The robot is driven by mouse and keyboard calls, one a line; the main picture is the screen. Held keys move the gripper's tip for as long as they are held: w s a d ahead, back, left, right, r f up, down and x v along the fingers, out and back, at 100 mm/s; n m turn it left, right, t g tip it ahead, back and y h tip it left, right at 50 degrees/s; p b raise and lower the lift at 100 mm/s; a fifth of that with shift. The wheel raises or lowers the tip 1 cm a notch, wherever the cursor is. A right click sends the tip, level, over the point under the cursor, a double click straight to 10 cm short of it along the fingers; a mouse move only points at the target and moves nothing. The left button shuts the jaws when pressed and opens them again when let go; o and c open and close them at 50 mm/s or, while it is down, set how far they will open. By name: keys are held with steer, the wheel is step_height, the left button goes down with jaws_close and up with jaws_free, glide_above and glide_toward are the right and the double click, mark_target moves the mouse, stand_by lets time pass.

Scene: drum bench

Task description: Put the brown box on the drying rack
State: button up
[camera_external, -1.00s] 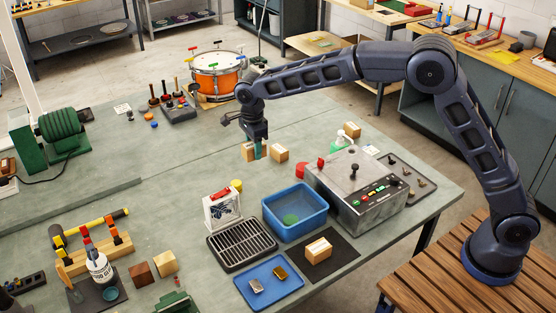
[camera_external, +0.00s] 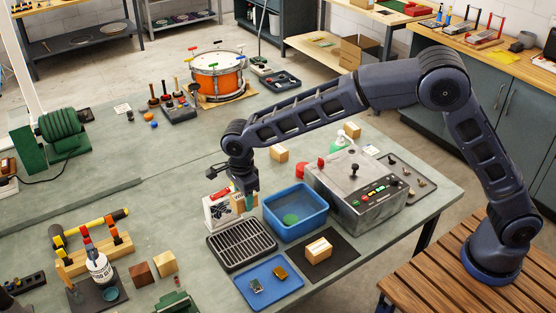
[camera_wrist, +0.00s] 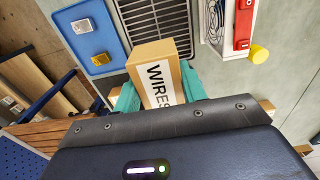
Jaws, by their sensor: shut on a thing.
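My gripper (camera_external: 245,205) is shut on a brown box marked "WIRES" (camera_wrist: 150,62). In the wrist view the box sits between the teal fingers, label showing. In the external view the box (camera_external: 236,202) is partly hidden by my gripper and held above the bench. The drying rack (camera_external: 242,246), a dark tray with pale metal bars, lies on the bench nearer the camera than my gripper. No object shows on its bars. The rack (camera_wrist: 120,12) also shows beyond the box in the wrist view, partly covered by it.
A blue bin (camera_external: 296,215) stands right of the rack, and a blue tray (camera_external: 262,297) with two small items lies in front. A white picture box (camera_external: 213,211) stands behind the rack, close to my gripper. Another cardboard box (camera_external: 318,251) lies on a dark mat.

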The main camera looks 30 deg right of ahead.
mark_target(247, 238)
step_height(247, 238, down, 14)
steer(key=shift+f, duration=0.15)
stand_by(0.4)
steer(key=shift+f, duration=0.15)
steer(key=o, duration=1)
step_height(247, 238, up, 12)
steer(key=shift+r, duration=0.2)
